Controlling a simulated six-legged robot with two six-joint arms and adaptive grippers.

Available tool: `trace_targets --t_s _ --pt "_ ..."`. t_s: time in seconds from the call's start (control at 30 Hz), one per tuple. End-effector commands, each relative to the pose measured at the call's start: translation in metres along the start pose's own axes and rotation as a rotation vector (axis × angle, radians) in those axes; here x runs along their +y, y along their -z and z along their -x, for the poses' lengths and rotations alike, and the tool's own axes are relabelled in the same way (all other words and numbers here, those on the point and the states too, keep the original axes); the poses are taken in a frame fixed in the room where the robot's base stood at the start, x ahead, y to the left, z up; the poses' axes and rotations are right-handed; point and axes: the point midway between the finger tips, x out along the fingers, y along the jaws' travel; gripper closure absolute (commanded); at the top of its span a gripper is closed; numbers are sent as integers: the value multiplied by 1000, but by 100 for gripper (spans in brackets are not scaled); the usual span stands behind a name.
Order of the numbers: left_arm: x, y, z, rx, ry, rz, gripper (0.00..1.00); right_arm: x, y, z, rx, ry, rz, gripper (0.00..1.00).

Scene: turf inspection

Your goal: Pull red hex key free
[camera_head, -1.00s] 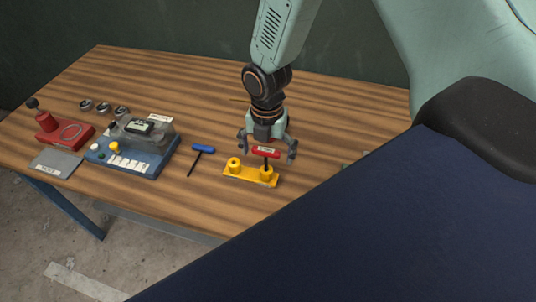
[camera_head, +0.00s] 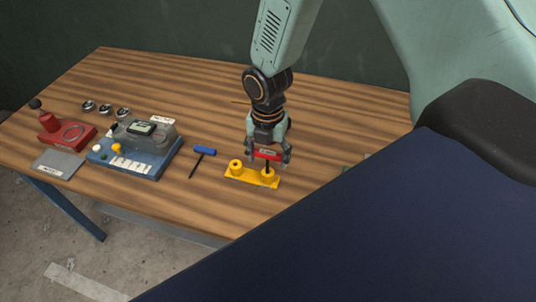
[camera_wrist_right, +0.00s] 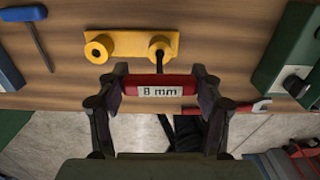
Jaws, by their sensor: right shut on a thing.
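The red hex key (camera_head: 267,156) has a T-shaped red handle with a white label, and its dark shaft stands upright in the right socket of the yellow holder (camera_head: 240,178). In the right wrist view the handle (camera_wrist_right: 131,85) reads "8 mm", and the yellow holder (camera_wrist_right: 128,44) is beyond it. My right gripper (camera_head: 269,158) is shut on the handle's two ends, and its fingers (camera_wrist_right: 160,92) also show in the wrist view. The shaft's lower end is hidden in the socket. My left gripper is not in view.
A blue-handled hex key (camera_head: 203,151) lies left of the holder. A blue box with a gauge (camera_head: 135,155), a red device (camera_head: 68,133) and several metal rings (camera_head: 105,108) are further left. The wooden table (camera_head: 200,85) is clear behind.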

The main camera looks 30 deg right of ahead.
Motion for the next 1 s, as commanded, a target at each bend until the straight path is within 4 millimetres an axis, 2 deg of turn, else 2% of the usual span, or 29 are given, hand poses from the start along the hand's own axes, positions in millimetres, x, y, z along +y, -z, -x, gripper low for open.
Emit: trace_targets --t_s 0.07,0.1,0.47,1.0 --pt "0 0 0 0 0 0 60 0 -1 0 0 0 0 63" --pt "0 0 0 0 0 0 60 0 -1 0 0 -1 0 34" --pt "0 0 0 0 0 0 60 0 -1 0 1 0 -1 65" --pt "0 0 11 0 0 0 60 0 -1 10 0 0 0 65"
